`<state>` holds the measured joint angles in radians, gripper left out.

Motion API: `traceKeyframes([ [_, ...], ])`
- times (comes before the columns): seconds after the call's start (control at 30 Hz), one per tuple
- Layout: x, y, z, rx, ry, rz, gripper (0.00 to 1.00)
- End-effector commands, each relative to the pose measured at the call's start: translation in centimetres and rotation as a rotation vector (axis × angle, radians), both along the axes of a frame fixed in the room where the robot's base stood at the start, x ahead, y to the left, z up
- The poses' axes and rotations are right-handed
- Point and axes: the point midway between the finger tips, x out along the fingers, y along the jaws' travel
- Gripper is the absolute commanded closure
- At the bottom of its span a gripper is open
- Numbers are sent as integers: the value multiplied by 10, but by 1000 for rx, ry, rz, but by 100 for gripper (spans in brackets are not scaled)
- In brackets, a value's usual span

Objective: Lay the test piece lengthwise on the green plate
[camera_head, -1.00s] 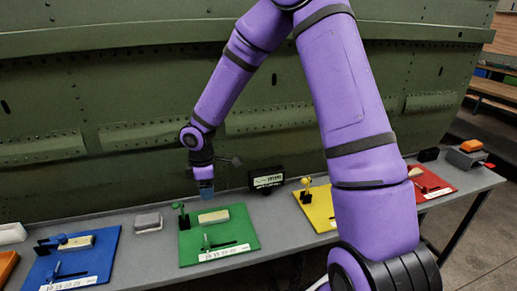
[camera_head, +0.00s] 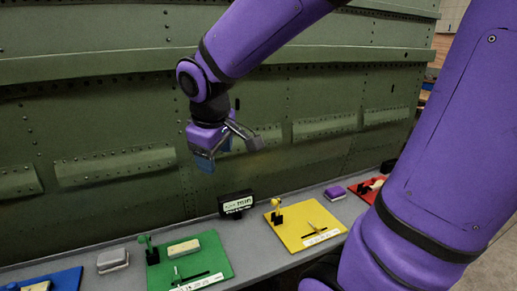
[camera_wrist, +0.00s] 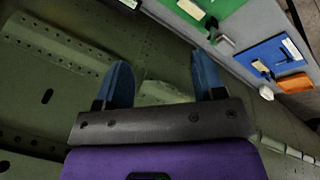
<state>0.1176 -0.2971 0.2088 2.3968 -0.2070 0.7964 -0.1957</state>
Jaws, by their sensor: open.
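The green plate (camera_head: 212,262) lies on the grey bench. A pale cream test piece (camera_head: 184,247) lies flat on it, its long side roughly along the plate's back edge. Both also show at the top of the wrist view: the green plate (camera_wrist: 232,12) and the pale piece (camera_wrist: 192,9). My gripper (camera_head: 230,153) is raised well above the bench, in front of the green fuselage wall. Its blue-tipped fingers are spread and empty, as the wrist view also shows (camera_wrist: 163,80).
A blue plate (camera_head: 66,281), a yellow plate (camera_head: 300,235) and a red plate (camera_head: 364,188) share the bench. A black display box (camera_head: 237,204) stands behind, between green and yellow. A grey block (camera_head: 112,260) sits left of the green plate. The riveted fuselage wall (camera_head: 90,205) rises behind.

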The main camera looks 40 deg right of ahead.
Motion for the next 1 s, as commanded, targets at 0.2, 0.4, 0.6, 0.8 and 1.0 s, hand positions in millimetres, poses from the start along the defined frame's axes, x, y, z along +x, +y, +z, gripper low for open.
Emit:
traceKeyframes([
  [0.2,-57,-4,33,114,-117,-165,37],
  [0.4,-102,-6,47,240,-192,-281,37],
  [0.6,-124,-7,51,318,-226,-337,37],
  [0.8,-128,-6,51,332,-230,-346,37],
  [1.0,-128,-7,51,331,-229,-346,37],
])
